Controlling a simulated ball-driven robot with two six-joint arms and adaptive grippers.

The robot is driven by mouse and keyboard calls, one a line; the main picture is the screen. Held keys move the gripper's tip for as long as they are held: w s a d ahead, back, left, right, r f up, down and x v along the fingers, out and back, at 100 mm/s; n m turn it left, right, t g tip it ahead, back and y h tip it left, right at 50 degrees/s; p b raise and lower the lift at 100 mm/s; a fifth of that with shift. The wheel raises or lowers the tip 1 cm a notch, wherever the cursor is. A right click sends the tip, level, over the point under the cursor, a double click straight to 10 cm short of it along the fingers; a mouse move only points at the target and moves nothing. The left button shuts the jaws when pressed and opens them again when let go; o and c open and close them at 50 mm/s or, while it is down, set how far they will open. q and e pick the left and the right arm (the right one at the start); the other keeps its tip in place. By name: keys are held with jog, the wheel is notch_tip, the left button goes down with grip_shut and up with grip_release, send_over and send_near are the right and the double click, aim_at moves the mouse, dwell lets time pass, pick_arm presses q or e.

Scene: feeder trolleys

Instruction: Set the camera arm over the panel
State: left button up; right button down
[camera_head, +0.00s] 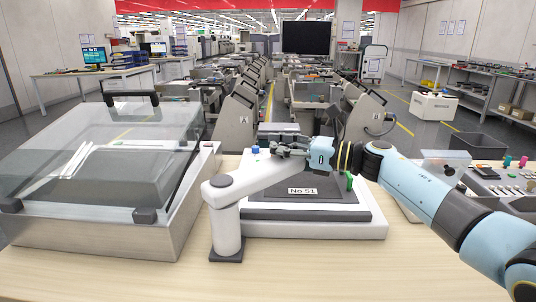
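The camera arm (262,181) is a white bar on a white upright post (226,226) with a dark foot. It reaches right over the back part of the panel (290,200), a dark plate labelled "No 51" on a white base (300,229). My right gripper (277,149) comes in from the right, pointing left, just behind the bar in the picture. Its fingers are small and dark; I cannot tell whether they touch or hold the bar. My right wrist covers the bar's far end, so any camera there is hidden. My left gripper is not in view.
A machine with a clear lid (104,149) stands on the left of the wooden table (150,275). A control panel with knobs (497,185) is at the right. A blue button (255,150) and a green piece (349,181) sit by the base. The table's front is clear.

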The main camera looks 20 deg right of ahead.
jog(key=shift+w+d+r+b, duration=0.2)
jog(key=shift+w+r+b, duration=0.1)
jog(key=shift+w, duration=0.2)
dwell(0.4)
jog(key=c, duration=1.4)
grip_release()
jog(key=shift+d, duration=0.25)
jog(key=shift+o, duration=1.3)
jog(key=shift+f, duration=0.15)
jog(key=shift+o, duration=0.2)
jog(key=shift+a+g, duration=0.15)
jog(key=shift+g, duration=0.15)
notch_tip(320, 180, up, 10)
jog(key=shift+c, duration=0.3)
